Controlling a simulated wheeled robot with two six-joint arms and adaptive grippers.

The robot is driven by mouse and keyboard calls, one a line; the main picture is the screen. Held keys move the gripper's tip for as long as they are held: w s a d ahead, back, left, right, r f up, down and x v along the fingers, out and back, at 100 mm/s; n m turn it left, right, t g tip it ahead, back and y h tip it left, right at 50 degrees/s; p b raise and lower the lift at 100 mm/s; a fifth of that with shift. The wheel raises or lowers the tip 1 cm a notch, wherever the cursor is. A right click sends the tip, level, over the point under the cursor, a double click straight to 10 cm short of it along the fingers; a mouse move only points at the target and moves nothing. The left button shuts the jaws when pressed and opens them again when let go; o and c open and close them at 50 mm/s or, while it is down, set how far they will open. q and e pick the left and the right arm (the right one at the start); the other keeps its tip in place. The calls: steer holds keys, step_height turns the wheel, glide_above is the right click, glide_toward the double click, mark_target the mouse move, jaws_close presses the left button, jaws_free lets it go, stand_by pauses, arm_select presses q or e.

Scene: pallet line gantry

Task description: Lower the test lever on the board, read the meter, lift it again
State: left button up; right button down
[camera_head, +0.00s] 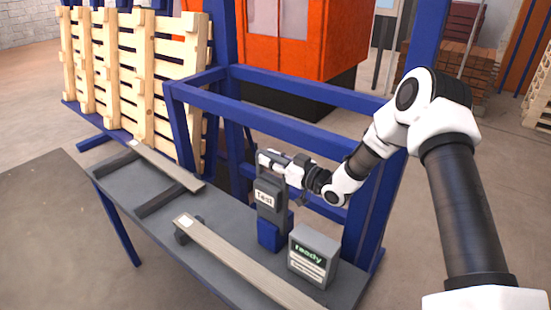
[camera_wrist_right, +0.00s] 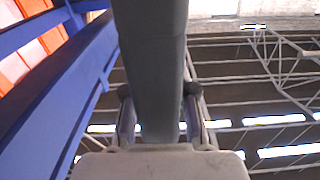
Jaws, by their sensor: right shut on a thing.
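The test lever is a grey bar that stands upright from a blue base (camera_head: 269,236) on the board (camera_head: 150,200). A dark grey part (camera_head: 267,212) with a "Test" label faces me. My right gripper (camera_head: 268,160) is at its upper end, shut on the lever. In the right wrist view the grey lever bar (camera_wrist_right: 150,50) runs down between the two fingers (camera_wrist_right: 158,112). The fingers hide part of the lever top in the head view. The meter (camera_head: 313,256) is a grey box to the right, and its green display reads "ready". My left gripper is not in view.
Blue frame beams (camera_head: 290,98) stand close behind the lever and beside my right arm. A long wooden slat (camera_head: 235,262) lies along the front of the board. Wooden pallets (camera_head: 135,70) lean at the back left. An orange machine (camera_head: 285,40) stands behind.

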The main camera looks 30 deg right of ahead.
steer(key=s+a+f+n+b, duration=0.1)
steer(key=s+a+n+b, duration=0.1)
steer(key=a, duration=0.4)
steer(key=s+a+f+n+b, duration=0.2)
steer(key=s+a+n+b, duration=0.1)
steer(key=a+b, duration=0.3)
steer(key=shift+n+b, duration=0.3)
steer(key=shift+n, duration=0.3)
steer(key=c, duration=0.9)
jaws_free()
steer(key=shift+c, duration=0.2)
steer(key=shift+w, duration=0.15)
steer(key=v, duration=1.2)
steer(key=shift+f, duration=0.15)
